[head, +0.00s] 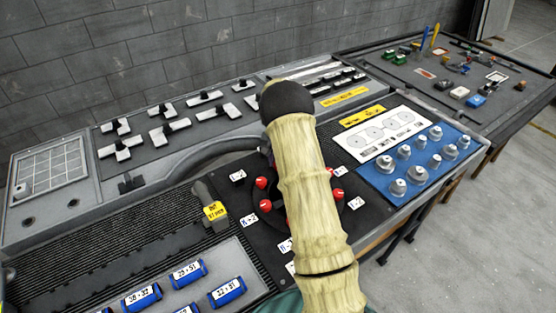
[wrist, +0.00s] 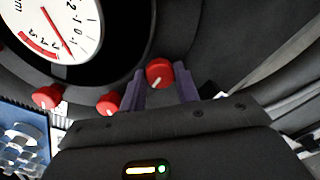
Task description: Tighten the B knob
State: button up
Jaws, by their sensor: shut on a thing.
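My gripper (wrist: 160,80) shows in the wrist view, its two purple fingers on either side of a red knob (wrist: 159,71) with a white pointer mark. It is shut on that knob. Two more red knobs, one (wrist: 109,103) near the left finger and another (wrist: 47,97) further left, stand free along the dark round rim. In the head view, red knobs (head: 266,205) sit around a dark round panel beside small white labels (head: 250,220). The label letters are too small to read surely, so I cannot tell which is B. My arm hides my gripper and the held knob there.
A white gauge (wrist: 50,30) with a needle and red band lies by the knobs. A blue panel (head: 383,180) with several silver knobs is at right. Blue cylinders (head: 188,272) lie front left. Black-and-white switches (head: 170,130) line the back. A dark side table (head: 455,70) stands far right.

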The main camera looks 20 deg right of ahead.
dwell(0.3)
jog(key=o, duration=1)
jog(key=shift+c, duration=0.2)
notch_tip(320, 180, up, 18)
jog(key=b, duration=0.1)
jog(key=shift+f, duration=0.25)
jog(key=shift+a, duration=0.1)
jog(key=s+a+n+t+p, duration=0.1)
jog(key=s+a+n, duration=0.2)
jog(key=s, duration=1.1)
jog(key=s+a+n+t+p, duration=0.1)
jog(key=s+a+n+p, duration=0.1)
jog(key=s+a, duration=0.7)
jog(key=s+n, duration=0.1)
jog(key=s, duration=0.5)
jog(key=shift+a+f+n+t, duration=0.3)
jog(key=shift+f+n, duration=0.1)
